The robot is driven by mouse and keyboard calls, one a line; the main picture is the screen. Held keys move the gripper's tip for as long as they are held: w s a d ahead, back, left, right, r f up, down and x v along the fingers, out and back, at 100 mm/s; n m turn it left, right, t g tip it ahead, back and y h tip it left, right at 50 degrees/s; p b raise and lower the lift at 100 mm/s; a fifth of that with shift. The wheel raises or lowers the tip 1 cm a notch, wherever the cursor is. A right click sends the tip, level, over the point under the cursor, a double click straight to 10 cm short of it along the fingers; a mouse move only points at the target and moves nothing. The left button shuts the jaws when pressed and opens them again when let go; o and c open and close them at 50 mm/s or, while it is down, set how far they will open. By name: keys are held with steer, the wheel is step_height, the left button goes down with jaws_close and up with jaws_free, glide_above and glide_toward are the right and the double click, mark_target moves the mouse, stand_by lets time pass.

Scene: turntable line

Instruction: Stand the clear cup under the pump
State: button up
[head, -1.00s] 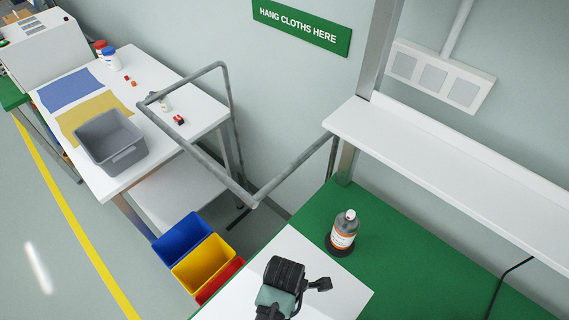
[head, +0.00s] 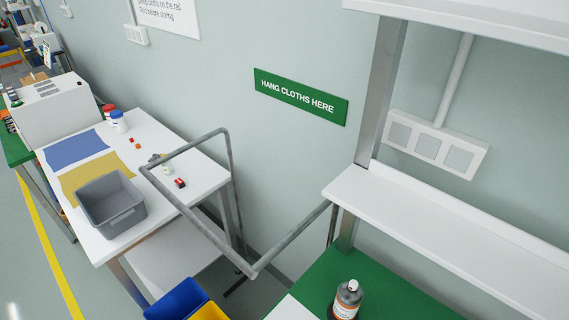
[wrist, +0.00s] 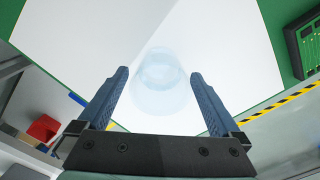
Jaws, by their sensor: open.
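The clear cup (wrist: 160,88) shows in the wrist view as a faint bluish round shape over a white surface (wrist: 225,45). My gripper (wrist: 159,75) is open, with one blue-grey finger on each side of the cup. Gaps show between the fingers and the cup; I cannot tell how high the fingers are above the surface. The head view shows neither the cup nor my gripper. I cannot make out a pump in either view.
A grey bottle (head: 347,300) with an orange label stands on the green bench (head: 395,291), below a white shelf (head: 430,220). A bent metal rail (head: 200,228) juts out to its left. A grey bin (head: 111,205) sits on the white side table.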

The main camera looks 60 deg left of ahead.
step_height(320, 180, up, 10)
stand_by(0.3)
